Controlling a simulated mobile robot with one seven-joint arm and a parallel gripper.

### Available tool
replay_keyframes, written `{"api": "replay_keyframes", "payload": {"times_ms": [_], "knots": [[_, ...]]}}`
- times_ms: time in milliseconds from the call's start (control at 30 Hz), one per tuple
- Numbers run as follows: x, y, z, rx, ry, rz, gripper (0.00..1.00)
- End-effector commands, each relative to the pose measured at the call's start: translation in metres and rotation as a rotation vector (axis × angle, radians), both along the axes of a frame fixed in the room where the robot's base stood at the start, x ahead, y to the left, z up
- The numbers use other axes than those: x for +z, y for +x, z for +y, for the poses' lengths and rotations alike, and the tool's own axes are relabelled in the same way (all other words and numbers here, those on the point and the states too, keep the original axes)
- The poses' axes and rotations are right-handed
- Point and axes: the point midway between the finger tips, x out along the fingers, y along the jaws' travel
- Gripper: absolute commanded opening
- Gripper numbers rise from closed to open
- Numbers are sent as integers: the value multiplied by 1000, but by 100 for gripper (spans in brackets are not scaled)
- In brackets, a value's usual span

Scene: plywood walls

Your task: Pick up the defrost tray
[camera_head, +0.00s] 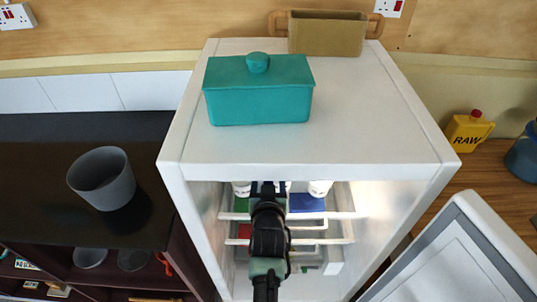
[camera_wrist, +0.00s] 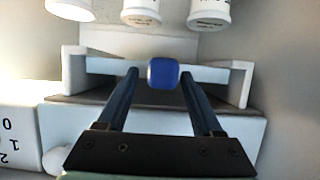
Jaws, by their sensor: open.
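My gripper (camera_head: 267,188) reaches into the open white fridge (camera_head: 190,150); its two dark fingers point inward. In the wrist view my gripper (camera_wrist: 160,76) is open, with its fingers spread apart. A small rounded blue block (camera_wrist: 163,73) shows between the fingertips; I cannot tell whether they touch it. Behind it is a white, tray-like piece with upright side walls (camera_wrist: 240,84) and a crossbar. I cannot tell for sure whether this is the defrost tray. My arm hides part of the fridge inside in the head view.
White cups (camera_wrist: 141,10) stand close beyond the fingers. White rails (camera_head: 335,215) cross the fridge. A teal lidded box (camera_head: 260,98) and tan container (camera_head: 327,35) stand on top. The fridge door (camera_head: 450,255) is open at right. A grey cup (camera_head: 102,180) stands left.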

Motion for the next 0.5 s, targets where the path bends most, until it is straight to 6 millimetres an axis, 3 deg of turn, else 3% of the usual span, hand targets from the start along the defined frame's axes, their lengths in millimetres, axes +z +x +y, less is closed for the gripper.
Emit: {"api": "replay_keyframes", "payload": {"times_ms": [100,400,467,500], "knots": [[0,0,0,0,0,0,66],[0,0,0,0,0,0,12],[0,0,0,0,0,0,1],[0,0,0,0,0,0,0]]}}
